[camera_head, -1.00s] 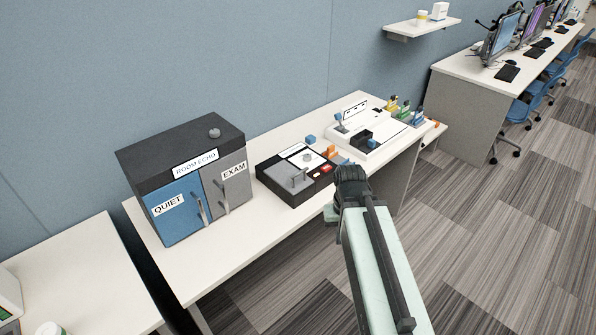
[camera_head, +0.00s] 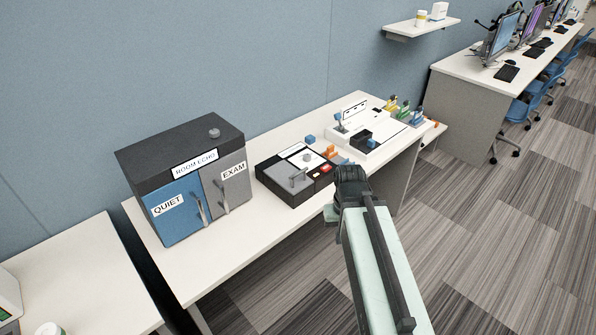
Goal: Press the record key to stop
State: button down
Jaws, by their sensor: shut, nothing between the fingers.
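A black recorder-like console (camera_head: 292,196) with a white top panel and grey parts sits on the white desk. A small red key (camera_head: 326,168) with pale marking shows at its right edge; I take it for the record key, but its lettering is too small to read. My gripper (camera_head: 349,172) is shut and empty, just right of the console's right edge and apart from the red key in the picture. The arm hides the desk edge behind it, and the fingertips are hard to make out.
A cabinet marked QUIET and EXAM (camera_head: 187,180) stands left of the console. A white tray-like unit (camera_head: 372,150) with small blocks lies behind to the right. The desk front (camera_head: 220,250) is clear.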

aim_at(326, 168)
jog(key=u, duration=3.25)
jog(key=k, duration=1.6)
jog(key=z, duration=0.9)
jog(key=i, duration=1.05)
